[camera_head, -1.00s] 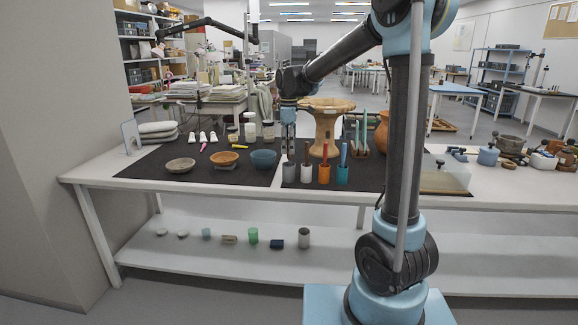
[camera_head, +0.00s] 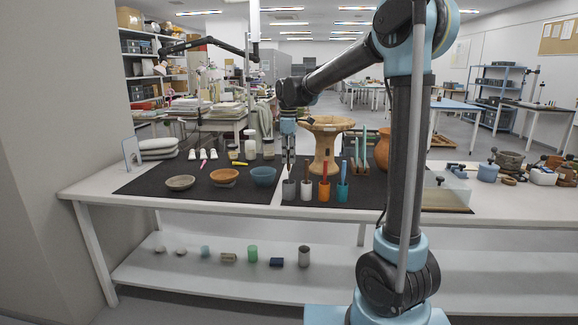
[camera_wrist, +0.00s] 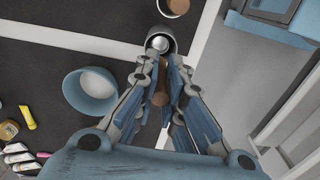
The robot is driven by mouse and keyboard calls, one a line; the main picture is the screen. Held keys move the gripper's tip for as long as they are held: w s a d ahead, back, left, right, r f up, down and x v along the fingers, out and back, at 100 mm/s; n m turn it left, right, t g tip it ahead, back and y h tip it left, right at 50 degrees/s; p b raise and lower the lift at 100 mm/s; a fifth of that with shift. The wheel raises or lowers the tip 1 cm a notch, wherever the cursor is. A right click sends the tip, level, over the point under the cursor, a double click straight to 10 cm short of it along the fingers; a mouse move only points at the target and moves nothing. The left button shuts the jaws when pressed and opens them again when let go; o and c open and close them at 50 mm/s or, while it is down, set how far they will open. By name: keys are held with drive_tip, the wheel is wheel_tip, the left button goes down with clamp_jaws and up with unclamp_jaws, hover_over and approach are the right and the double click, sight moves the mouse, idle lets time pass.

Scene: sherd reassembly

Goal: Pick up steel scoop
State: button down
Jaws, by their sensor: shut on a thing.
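My gripper (camera_head: 289,158) points down above the grey metal cup (camera_head: 289,190), the leftmost in a row of cups on the table. In the wrist view the fingers (camera_wrist: 163,92) are closed around a brown handle (camera_wrist: 160,97), which I take to be the steel scoop's. The cup (camera_wrist: 160,32) shows just beyond it, with a bright metal part (camera_wrist: 160,44) at its mouth. I cannot tell whether that part is the scoop's head or the cup's inside. The fingers hide much of the handle.
White (camera_head: 306,190), orange (camera_head: 324,191) and teal (camera_head: 342,191) cups with upright tools stand close on the right. A blue bowl (camera_head: 263,176) is close on the left. A large pedestal vessel (camera_head: 326,140) stands behind. Several small items lie on the lower shelf (camera_head: 200,272).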

drive_tip(key=r, duration=0.4)
drive_tip(key=shift+s+r, duration=0.2)
drive_tip(key=shift+r, duration=0.15)
drive_tip(key=s, duration=1.7)
drive_tip(key=shift+s+a+f, duration=0.15)
drive_tip(key=shift+s+a, duration=0.15)
